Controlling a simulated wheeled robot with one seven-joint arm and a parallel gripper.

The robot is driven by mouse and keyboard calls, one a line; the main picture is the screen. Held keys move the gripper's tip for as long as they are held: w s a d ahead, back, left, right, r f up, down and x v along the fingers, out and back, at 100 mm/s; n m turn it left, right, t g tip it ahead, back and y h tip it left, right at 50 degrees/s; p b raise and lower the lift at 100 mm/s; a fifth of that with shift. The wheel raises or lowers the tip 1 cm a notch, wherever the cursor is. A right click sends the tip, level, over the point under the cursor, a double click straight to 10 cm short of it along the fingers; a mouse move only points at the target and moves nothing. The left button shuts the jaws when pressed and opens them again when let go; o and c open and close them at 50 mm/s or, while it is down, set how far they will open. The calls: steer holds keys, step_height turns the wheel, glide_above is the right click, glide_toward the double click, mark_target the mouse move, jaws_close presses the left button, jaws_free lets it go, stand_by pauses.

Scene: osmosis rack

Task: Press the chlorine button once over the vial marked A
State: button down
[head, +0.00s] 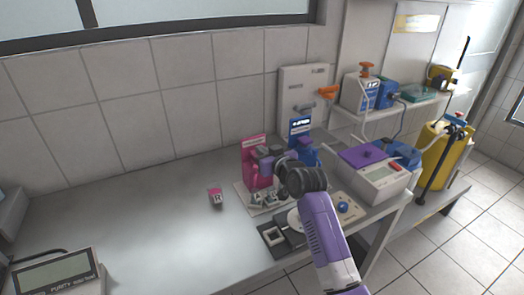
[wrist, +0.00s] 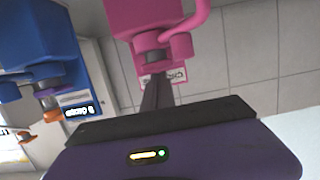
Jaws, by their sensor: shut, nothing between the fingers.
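A pink dispenser (head: 255,165) stands on the bench and a blue dispenser (head: 301,135) stands to its right. I cannot read which is for chlorine. Small labelled vials (head: 263,198) sit on a white base below the pink dispenser; their letters are too small to read. My gripper (head: 268,160) is beside the pink dispenser, its tips partly lost against it. In the wrist view my shut, empty fingers (wrist: 156,92) point at the pink dispenser (wrist: 152,22), overlapping its lower part; contact cannot be told. The blue dispenser (wrist: 38,45) is at left there.
A small pink-and-white labelled block (head: 215,197) lies left of the base. A purity meter (head: 55,275) is at front left, a purple-lidded instrument (head: 378,170) at right, and a dark stand (head: 283,240) in front. The left bench is mostly clear.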

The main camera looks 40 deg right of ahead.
steer(key=shift+f, duration=0.1)
steer(key=shift+f+b, duration=0.7)
steer(key=shift+f, duration=0.2)
step_height(320, 180, up, 4)
steer(key=p, duration=0.3)
steer(key=shift+w+r, duration=0.1)
steer(key=shift+r, duration=0.1)
steer(key=b+v, duration=0.1)
steer(key=v, duration=0.9)
steer(key=shift+b, duration=0.3)
